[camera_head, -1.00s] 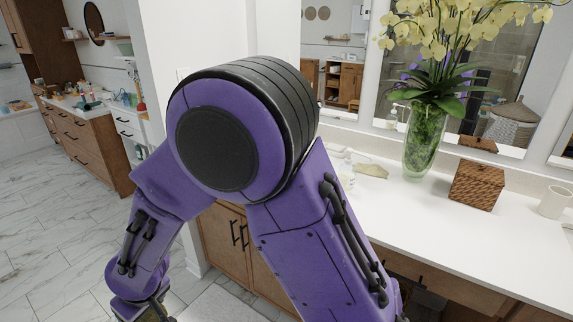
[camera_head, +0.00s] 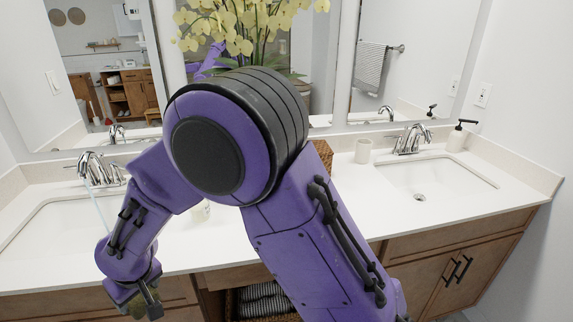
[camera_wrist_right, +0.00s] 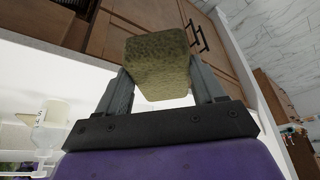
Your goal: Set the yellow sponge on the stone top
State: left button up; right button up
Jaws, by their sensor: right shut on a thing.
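The yellow sponge (camera_wrist_right: 158,66) is held between the two fingers of my right gripper (camera_wrist_right: 160,88) in the right wrist view. It looks dull yellow and block-shaped. In the head view the right gripper (camera_head: 142,300) points down in front of the counter's front edge at lower left, and only a little of the sponge (camera_head: 124,295) shows there. The white stone top (camera_head: 345,203) runs across the head view with a basin at each end. My right arm hides its middle part. My left gripper is not seen.
A faucet (camera_head: 100,170) stands at the left basin and another (camera_head: 410,140) at the right basin. A white cup (camera_head: 363,151), a soap pump (camera_head: 458,136) and a partly hidden wicker box (camera_head: 322,160) stand towards the back. The counter front right of my arm is clear.

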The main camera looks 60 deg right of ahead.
jog(key=w+d+r+m+g+h+p, duration=0.1)
jog(key=w+d+r+m+h+p, duration=0.1)
jog(key=w+d+r+m, duration=0.55)
jog(key=w+d+r+m+h+p, duration=0.1)
jog(key=w+d+r+m, duration=0.1)
jog(key=w+d+r, duration=0.9)
jog(key=shift+n, duration=0.25)
jog(key=s+d+f+p, duration=0.1)
jog(key=f, duration=0.5)
jog(key=s+d+f+p, duration=0.1)
jog(key=f+p, duration=0.1)
jog(key=f, duration=0.5)
jog(key=s+d+f+p, duration=0.1)
jog(key=f, duration=0.6)
jog(key=shift+s+f, duration=0.15)
jog(key=shift+f, duration=0.35)
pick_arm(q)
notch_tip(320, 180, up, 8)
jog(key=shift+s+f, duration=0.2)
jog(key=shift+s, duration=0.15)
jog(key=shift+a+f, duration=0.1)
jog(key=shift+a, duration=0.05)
pick_arm(e)
jog(key=shift+f, duration=0.1)
jog(key=o, duration=0.7)
jog(key=shift+c, duration=0.2)
